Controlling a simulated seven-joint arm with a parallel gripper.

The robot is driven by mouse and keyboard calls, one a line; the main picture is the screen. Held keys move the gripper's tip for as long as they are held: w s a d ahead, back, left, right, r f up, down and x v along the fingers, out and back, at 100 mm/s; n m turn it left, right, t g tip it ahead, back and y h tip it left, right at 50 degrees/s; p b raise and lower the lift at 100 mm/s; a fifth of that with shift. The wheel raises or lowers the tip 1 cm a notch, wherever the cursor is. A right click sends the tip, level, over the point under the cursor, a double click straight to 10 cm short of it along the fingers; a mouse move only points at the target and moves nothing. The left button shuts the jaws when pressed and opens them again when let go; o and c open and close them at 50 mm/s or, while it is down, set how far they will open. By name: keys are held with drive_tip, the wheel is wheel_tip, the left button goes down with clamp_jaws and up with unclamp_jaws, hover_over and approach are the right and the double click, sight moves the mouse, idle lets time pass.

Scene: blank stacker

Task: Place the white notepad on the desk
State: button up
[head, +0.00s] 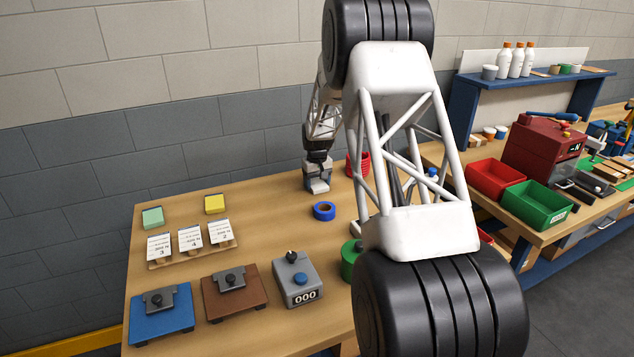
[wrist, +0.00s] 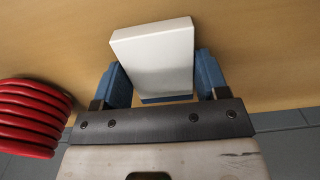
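The white notepad (wrist: 155,58) is between the two blue fingers of my gripper (wrist: 162,78) in the wrist view. It has a blue strip along its lower edge, and a finger lies close against each side, so my gripper looks shut on it. In the head view the notepad (head: 318,187) shows as a small white block under my gripper (head: 317,180), towards the back of the wooden desk (head: 270,215). I cannot tell whether it touches the desk or is just above it.
A blue tape roll (head: 324,211) lies just in front of my gripper. Green (head: 152,217) and yellow (head: 215,204) pads lie at the back left.

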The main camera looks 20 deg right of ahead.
sight(317, 183)
drive_tip(key=o, duration=0.4)
drive_tip(key=shift+r, duration=0.1)
wheel_tip(317, 183, up, 12)
drive_tip(key=shift+r, duration=0.1)
idle(0.6)
idle(0.4)
